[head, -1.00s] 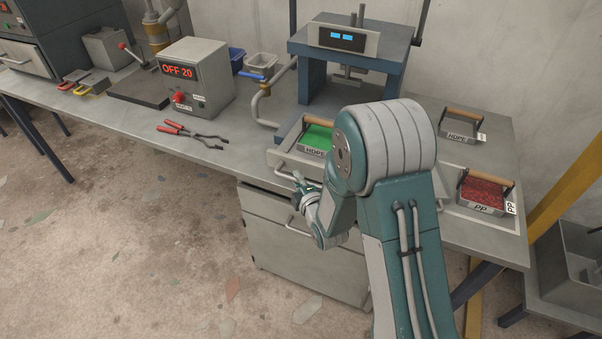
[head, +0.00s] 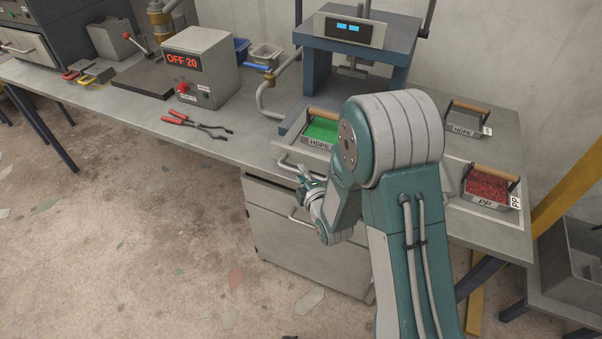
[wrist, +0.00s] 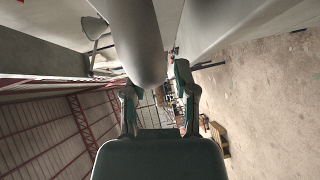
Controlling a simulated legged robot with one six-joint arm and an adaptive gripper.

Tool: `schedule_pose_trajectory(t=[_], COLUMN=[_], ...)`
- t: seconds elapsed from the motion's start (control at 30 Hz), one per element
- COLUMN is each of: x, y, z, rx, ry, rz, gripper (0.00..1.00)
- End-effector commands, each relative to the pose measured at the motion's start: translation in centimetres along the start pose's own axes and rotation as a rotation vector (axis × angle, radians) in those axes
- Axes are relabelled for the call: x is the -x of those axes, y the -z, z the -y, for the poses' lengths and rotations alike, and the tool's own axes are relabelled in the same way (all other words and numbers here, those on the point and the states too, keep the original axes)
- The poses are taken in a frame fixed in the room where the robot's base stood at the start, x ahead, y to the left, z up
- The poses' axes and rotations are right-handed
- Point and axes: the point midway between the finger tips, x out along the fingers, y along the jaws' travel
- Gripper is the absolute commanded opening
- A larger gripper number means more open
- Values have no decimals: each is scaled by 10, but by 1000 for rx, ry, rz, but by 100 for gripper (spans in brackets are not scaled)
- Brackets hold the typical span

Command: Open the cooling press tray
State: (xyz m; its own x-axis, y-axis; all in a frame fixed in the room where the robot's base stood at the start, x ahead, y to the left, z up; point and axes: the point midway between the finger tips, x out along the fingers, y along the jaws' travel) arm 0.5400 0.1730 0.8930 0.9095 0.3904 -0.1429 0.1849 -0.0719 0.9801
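The cooling press (head: 355,52) is a blue frame with a lit display at the back of the bench. Its pale tray (head: 289,150) lies in front of it, with a bar handle (head: 281,165) along the front edge. A green-filled HDPE mould (head: 321,130) with a wooden grip sits on the tray. My arm hides the tray's right part. My gripper (head: 305,178) is at the tray's front edge, by the handle. In the wrist view, the fingers of my gripper (wrist: 157,90) are apart, with a thick grey bar between them; contact is unclear.
A cabinet (head: 300,240) with handles stands under the bench. Red-handled tongs (head: 195,124) and a control box (head: 200,75) reading "OFF 20" are to the left. An empty HDPE mould (head: 464,120) and a red PP mould (head: 488,187) are to the right.

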Motion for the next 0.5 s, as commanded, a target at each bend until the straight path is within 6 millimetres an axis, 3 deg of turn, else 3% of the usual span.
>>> schedule_pose_trajectory(t=[0.3, 0.5], x=[53, 66], y=[0, 0], z=[2, 2], rx=[0, 1], ry=[5, 4], rz=[2, 1], gripper=[37, 37])
